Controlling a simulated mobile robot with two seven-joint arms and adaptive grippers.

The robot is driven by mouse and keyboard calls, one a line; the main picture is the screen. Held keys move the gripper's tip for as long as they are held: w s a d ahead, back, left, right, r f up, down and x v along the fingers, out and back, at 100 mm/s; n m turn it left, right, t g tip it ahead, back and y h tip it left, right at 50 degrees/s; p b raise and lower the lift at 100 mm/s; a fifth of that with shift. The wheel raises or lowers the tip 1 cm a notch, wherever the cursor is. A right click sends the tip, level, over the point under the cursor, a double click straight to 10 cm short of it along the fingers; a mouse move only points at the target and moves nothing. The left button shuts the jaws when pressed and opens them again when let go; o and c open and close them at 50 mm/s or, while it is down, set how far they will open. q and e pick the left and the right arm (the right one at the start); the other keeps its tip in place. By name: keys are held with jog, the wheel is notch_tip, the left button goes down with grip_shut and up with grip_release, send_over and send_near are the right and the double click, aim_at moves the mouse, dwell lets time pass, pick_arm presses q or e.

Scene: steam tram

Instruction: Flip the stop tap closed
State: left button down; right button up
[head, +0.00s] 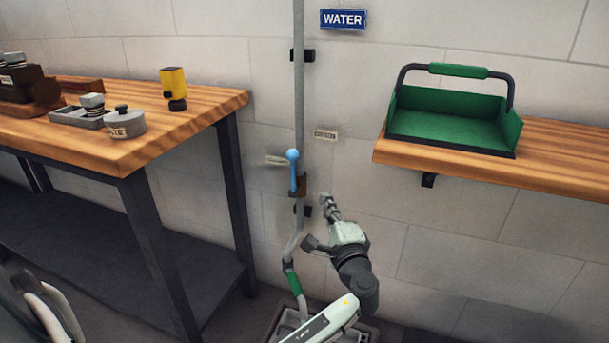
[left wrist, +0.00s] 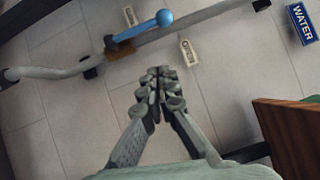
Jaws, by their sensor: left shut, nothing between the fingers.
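The stop tap has a blue lever with a round knob (head: 292,168) and a brass-brown body (head: 299,186) on a grey vertical pipe (head: 299,90). The lever points up, roughly along the pipe. In the left wrist view the blue lever (left wrist: 138,30) lies beyond my fingertips, roughly parallel to the pipe. My left gripper (head: 325,201) is shut and empty, just right of and slightly below the tap body, apart from the lever. Its fingertips also show in the left wrist view (left wrist: 157,76). My right gripper is not in view.
A blue WATER sign (head: 343,19) is above. A wooden shelf (head: 560,150) with a green carrier (head: 450,121) is at right. A workbench (head: 190,129) stands at left.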

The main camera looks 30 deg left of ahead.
aim_at(293, 173)
pick_arm(q)
jog(key=shift+d+r, duration=0.1)
jog(key=shift+r, duration=0.6)
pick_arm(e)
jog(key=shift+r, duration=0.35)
pick_arm(q)
jog(key=shift+w, duration=0.1)
jog(key=s+a+p+x, duration=0.1)
jog(key=s+x, duration=0.1)
jog(key=x, duration=1)
jog(key=shift+w+a+r, duration=0.25)
jog(key=shift+a+r, duration=0.15)
jog(key=shift+a, duration=0.3)
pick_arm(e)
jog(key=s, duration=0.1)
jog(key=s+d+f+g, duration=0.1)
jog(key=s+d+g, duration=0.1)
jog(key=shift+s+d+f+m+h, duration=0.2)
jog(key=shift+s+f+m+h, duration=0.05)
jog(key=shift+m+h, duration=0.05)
pick_arm(q)
jog(key=shift+a, duration=0.1)
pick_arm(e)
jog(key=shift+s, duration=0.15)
